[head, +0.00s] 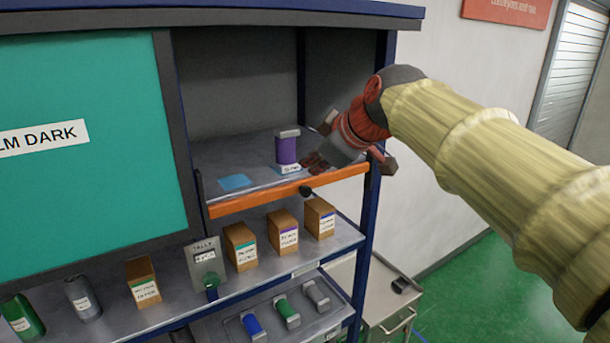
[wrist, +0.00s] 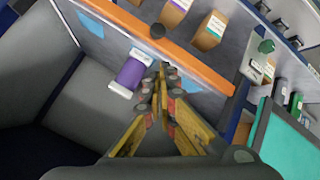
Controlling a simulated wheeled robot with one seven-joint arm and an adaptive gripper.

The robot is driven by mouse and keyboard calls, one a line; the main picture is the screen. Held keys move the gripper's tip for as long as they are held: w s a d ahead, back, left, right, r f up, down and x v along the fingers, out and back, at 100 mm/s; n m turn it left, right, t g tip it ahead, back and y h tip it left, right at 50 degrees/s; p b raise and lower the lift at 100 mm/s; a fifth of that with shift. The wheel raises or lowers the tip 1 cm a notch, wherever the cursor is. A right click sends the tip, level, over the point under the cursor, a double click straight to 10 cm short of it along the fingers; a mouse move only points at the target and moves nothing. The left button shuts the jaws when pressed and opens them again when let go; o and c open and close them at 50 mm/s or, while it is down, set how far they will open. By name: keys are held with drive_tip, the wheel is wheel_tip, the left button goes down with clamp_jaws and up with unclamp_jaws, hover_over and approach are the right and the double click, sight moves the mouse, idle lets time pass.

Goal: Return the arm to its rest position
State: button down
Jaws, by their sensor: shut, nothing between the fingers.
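My arm reaches in from the right in the head view, and my gripper (head: 316,160) is at the open bay of the cabinet. In the wrist view my gripper (wrist: 162,80) has its yellow fingers closed together with nothing between them. A purple cylinder with grey ends (head: 286,149) stands on the bay floor just left of my gripper in the head view. It also shows in the wrist view (wrist: 131,74), beside the fingertips and apparently apart from them.
An orange bar (head: 290,190) runs along the bay's front edge. A blue patch (head: 235,182) lies on the bay floor. Several brown boxes (head: 240,247) stand on the shelf below. A teal panel (head: 90,140) covers the left side. A grey cart (head: 385,300) stands at lower right.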

drive_tip(key=s+d+f+m+g+h+b, duration=0.1)
drive_tip(key=s+d+f+m+b, duration=0.3)
drive_tip(key=f, duration=1.3)
drive_tip(key=s+d+f+m+g+h+b, duration=0.1)
drive_tip(key=s+d+f+m+h+b, duration=0.1)
drive_tip(key=s+d+f+m+b, duration=0.3)
drive_tip(key=s+d+f+m+g+h+b, duration=0.1)
drive_tip(key=s+d+f+m+b, duration=0.3)
drive_tip(key=f, duration=2.6)
drive_tip(key=s+d+b, duration=0.3)
drive_tip(key=s+b, duration=0.3)
drive_tip(key=s, duration=0.3)
drive_tip(key=s+d+h+b, duration=0.1)
drive_tip(key=s+d+b, duration=0.2)
drive_tip(key=s+b, duration=0.3)
drive_tip(key=shift+s+f, duration=0.3)
drive_tip(key=shift+s, duration=1.05)
